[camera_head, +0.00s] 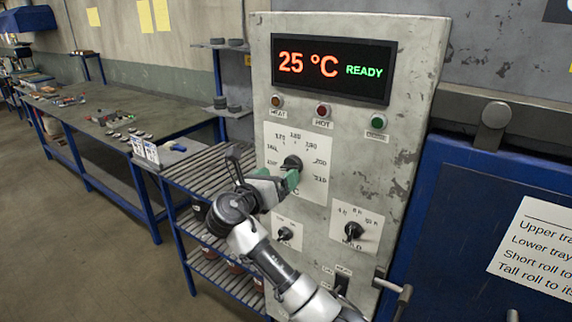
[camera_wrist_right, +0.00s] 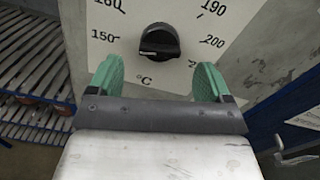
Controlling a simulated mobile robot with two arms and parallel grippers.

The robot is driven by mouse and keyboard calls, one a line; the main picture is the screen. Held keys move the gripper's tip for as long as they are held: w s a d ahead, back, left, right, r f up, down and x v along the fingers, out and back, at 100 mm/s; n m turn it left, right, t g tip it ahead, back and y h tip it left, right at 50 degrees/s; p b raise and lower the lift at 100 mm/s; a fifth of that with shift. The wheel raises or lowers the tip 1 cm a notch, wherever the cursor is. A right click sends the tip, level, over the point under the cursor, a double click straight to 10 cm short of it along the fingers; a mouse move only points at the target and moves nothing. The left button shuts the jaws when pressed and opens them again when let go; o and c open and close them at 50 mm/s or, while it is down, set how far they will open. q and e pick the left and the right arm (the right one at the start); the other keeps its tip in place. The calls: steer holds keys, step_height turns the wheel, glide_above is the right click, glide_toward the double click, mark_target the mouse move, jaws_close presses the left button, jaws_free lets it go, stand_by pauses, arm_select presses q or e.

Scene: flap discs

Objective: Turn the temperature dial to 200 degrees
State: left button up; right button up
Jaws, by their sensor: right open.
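The temperature dial is a black knob (camera_head: 292,163) on a white scale plate (camera_head: 312,143) on the grey control panel. In the right wrist view the knob (camera_wrist_right: 160,41) lies just beyond the fingertips, roughly centred between them, with a gap on each side. Its grip bar looks nearly level there; which number it points to is unclear. The 200 mark (camera_wrist_right: 211,41) is to the knob's right. My right gripper (camera_head: 279,180) has green fingers, spread and empty, just in front of the dial; they also show in the wrist view (camera_wrist_right: 159,76). My left gripper is out of view.
The display (camera_head: 332,68) reads 25 °C and READY. Below it are small lamps. Two smaller knobs (camera_head: 353,231) (camera_head: 285,233) sit below the dial. A slatted rack (camera_head: 196,172) stands to the left, and a blue door (camera_head: 500,190) to the right.

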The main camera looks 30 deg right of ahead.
mark_target(288, 169)
steer(key=shift+p+x, duration=0.5)
steer(key=shift+x, duration=1.45)
steer(key=c, duration=0.9)
steer(key=shift+c, duration=0.2)
